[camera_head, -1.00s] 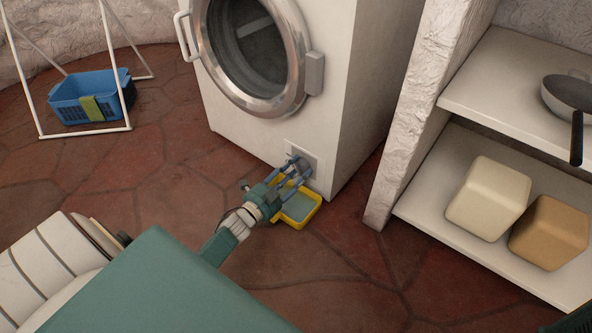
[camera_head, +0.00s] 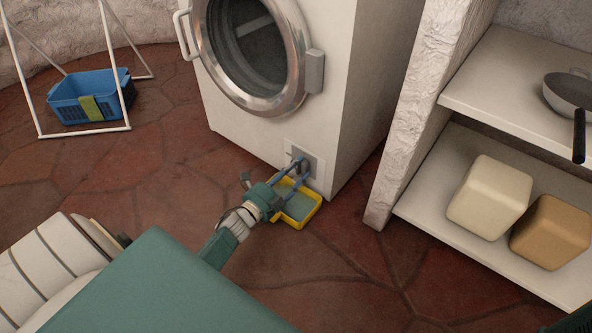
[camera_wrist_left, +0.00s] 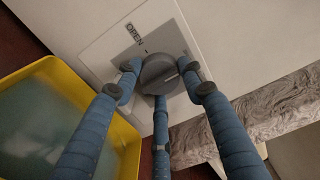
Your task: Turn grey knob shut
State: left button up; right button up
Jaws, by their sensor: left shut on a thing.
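The grey knob (camera_wrist_left: 160,73) sits on a grey plate low on the front of the white washing machine (camera_head: 270,125). In the left wrist view its raised grip bar lies slantwise, not in line with the OPEN label (camera_wrist_left: 133,33) and its tick mark. My left gripper (camera_head: 297,170) reaches the knob from the front, its blue fingers spread around the knob's rim and closed on it. It also shows in the left wrist view (camera_wrist_left: 160,82). In the head view the fingers mostly hide the knob. My right gripper is not in view.
A yellow tray (camera_head: 318,207) with greyish liquid stands on the floor under the knob. A rough white wall (camera_head: 405,130) and shelves (camera_head: 425,208) stand to the right. A blue basket (camera_head: 85,100) in a white frame stands far left.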

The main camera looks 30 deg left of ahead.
pick_arm(q)
jog(key=shift+f, duration=0.1)
jog(key=o, duration=1.2)
jog(key=shift+r, duration=0.2)
notch_tip(320, 180, up, 10)
jog(key=shift+f, duration=0.15)
